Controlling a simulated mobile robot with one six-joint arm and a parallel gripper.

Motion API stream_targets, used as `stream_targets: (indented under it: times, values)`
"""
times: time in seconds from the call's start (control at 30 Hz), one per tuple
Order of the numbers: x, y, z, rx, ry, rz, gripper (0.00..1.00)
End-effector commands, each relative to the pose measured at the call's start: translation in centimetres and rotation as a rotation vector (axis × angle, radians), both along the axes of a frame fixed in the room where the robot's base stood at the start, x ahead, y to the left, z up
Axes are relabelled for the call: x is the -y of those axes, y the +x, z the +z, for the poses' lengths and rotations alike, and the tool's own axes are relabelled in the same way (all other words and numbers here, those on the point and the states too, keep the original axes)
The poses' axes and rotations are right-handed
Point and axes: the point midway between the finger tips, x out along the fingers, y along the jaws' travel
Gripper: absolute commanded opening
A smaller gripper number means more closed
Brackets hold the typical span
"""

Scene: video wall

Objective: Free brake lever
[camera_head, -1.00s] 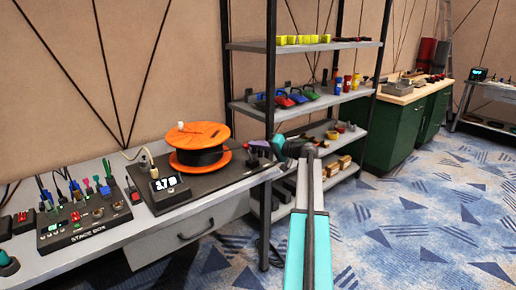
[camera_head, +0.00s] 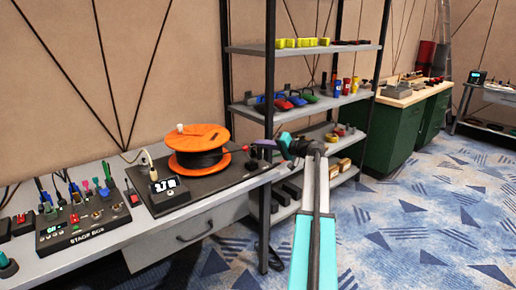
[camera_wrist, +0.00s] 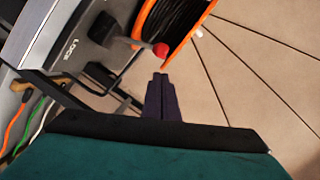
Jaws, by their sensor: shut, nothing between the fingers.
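The orange cable reel (camera_head: 198,138), wound with black cable, stands on a dark base (camera_head: 215,178) on the bench. In the wrist view its orange rim (camera_wrist: 188,40) is at the top. A dark lever with a red knob (camera_wrist: 161,49) is beside the rim, close to a plate lettered "LOCK" (camera_wrist: 72,49). In the head view a small red spot by the reel's right side may be this knob. My gripper (camera_head: 264,144) is to the right of the reel. Its dark fingers (camera_wrist: 160,78) are shut and empty, just below the knob in the picture, with a small gap seemingly between them.
A stage box (camera_head: 80,218) with several coloured plugs stands on the bench's left. A small display unit (camera_head: 166,188) is in front of the reel. A metal shelf rack (camera_head: 270,90) rises behind my arm. Open carpeted floor (camera_head: 420,215) is on the right.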

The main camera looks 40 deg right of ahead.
Motion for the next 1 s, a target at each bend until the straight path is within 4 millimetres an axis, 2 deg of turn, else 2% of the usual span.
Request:
stream_targets:
  times: [0.03, 0.6, 0.8, 1.0]
  values:
    - [0.6, -0.1, 0.3, 0.000, 0.000, 0.000, 0.00]
    - [2.0, -8.1, 1.3, 0.000, -0.001, 0.000, 0.00]
    - [2.3, -9.6, 1.5, 0.000, -0.001, 0.000, 0.00]
    - [2.4, -9.8, 1.5, 0.000, -0.001, 0.002, 0.00]
